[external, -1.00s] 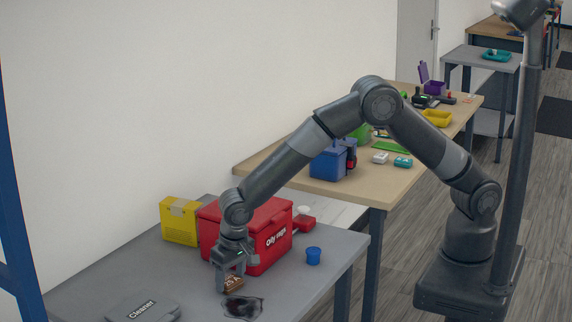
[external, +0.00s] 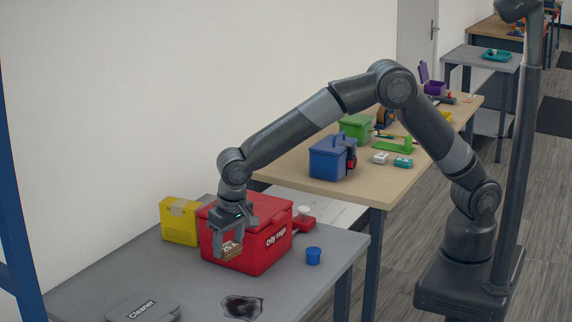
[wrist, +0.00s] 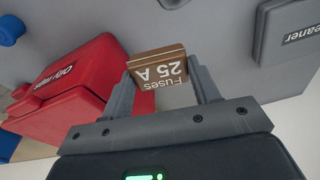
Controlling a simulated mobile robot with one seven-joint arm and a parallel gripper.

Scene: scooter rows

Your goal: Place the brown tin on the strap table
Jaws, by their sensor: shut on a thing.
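The brown tin (external: 231,250), labelled "Fuses 25 A" in the wrist view (wrist: 158,68), is between the fingers of my gripper (external: 228,256). My gripper is shut on it and holds it above the near grey table (external: 200,285), in front of the red "Oily rags" box. The fingers hide part of the tin. No table carries a readable name, so I cannot tell which one is the strap table.
The red box (external: 262,250), yellow box (external: 179,222), blue cap (external: 313,256), dark stain (external: 242,307) and "Cleaner" case (external: 143,308) are on the grey table. A wooden table (external: 376,184) behind holds a blue box (external: 328,160) and several small items.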

